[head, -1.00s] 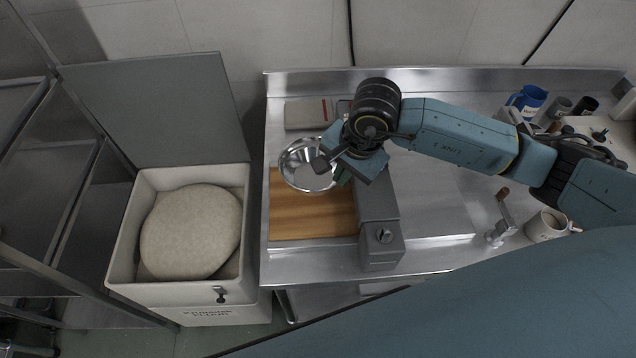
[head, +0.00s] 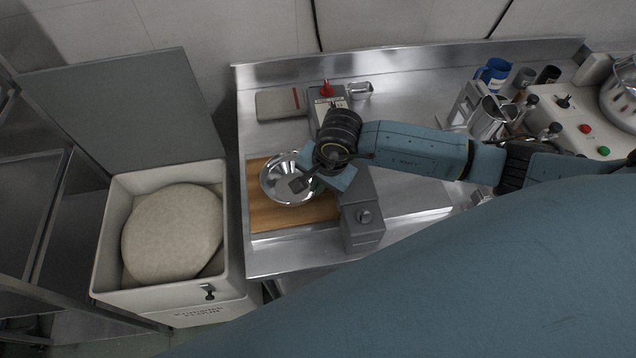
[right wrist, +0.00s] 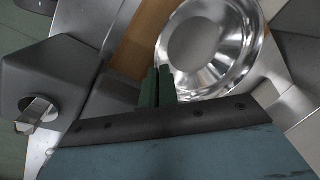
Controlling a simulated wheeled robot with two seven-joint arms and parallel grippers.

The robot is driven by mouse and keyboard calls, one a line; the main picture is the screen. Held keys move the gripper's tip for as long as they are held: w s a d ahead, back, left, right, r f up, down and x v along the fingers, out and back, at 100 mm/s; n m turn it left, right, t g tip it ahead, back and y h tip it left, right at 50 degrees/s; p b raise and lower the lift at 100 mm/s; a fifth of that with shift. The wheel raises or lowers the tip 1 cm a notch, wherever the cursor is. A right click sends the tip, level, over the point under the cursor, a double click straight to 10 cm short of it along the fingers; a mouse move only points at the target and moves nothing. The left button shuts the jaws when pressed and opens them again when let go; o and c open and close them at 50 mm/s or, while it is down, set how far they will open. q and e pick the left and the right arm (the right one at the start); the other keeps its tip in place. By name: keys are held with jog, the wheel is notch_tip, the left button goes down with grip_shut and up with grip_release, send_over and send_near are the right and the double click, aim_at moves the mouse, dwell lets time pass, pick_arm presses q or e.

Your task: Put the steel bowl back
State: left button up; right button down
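The steel bowl (head: 284,186) is shiny and round. It is over the wooden board (head: 262,218) at the left end of the steel bench. I cannot tell whether it touches the board or hangs just above it. My right gripper (head: 308,180) is at the bowl's right side. In the right wrist view the green fingers (right wrist: 158,88) are close together at the rim of the bowl (right wrist: 205,45), shut on it. The bowl looks empty and upright. My left gripper is not in view.
A grey box-shaped unit (head: 362,226) stands right of the board. A scale-like flat box (head: 280,104) and a red-topped item (head: 326,90) lie behind. An open flour bin (head: 104,262) stands left of the bench. Mugs, including a blue one (head: 492,74), are at the back right.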

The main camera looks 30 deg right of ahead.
jog(key=c, duration=1.7)
grip_release()
jog(key=v, duration=1.2)
jog(key=shift+r, duration=0.15)
